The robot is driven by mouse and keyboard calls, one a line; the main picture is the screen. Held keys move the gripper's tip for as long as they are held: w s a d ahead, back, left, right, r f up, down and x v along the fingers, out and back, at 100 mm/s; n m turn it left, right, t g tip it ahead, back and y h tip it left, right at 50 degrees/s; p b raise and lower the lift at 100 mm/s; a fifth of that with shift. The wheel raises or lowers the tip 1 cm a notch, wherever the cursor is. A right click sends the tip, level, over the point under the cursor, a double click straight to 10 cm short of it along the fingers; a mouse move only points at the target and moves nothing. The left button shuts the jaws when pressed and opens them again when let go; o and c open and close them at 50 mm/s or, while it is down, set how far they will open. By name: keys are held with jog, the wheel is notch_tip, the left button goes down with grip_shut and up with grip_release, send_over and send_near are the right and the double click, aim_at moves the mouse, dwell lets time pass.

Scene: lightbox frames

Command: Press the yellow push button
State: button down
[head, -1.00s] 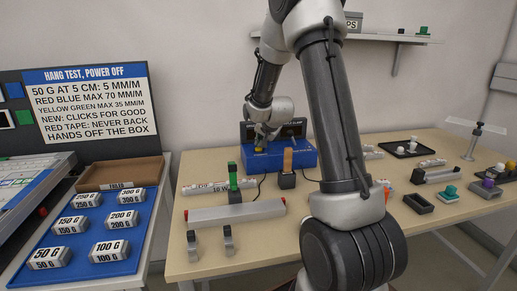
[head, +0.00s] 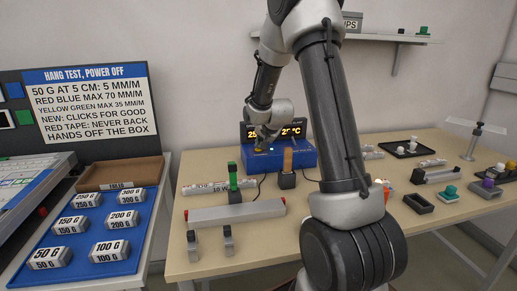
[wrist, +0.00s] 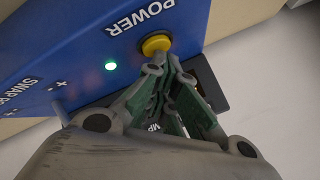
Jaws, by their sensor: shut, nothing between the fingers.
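The yellow push button (wrist: 156,44) sits on the blue box (wrist: 60,60) beside the word POWER in the wrist view. My gripper (wrist: 160,66) is shut and empty, with its fingertips right at the button's edge; I cannot tell whether they touch it. In the head view my gripper (head: 264,143) is over the left part of the blue box (head: 295,158), and the button is hard to make out behind it. A green light (wrist: 111,65) is lit near the button. The display (head: 292,130) behind the box glows with orange digits.
A green block (head: 233,177) and an orange-brown block (head: 288,160) stand in dark bases in front of the box. A long grey bar (head: 236,213) lies nearer the front. Labelled weights (head: 110,251) sit on a blue tray at left. A wall shelf (head: 385,38) hangs above.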

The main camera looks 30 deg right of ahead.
jog(key=shift+r, duration=0.35)
notch_tip(320, 180, up, 6)
dwell(0.6)
dwell(0.3)
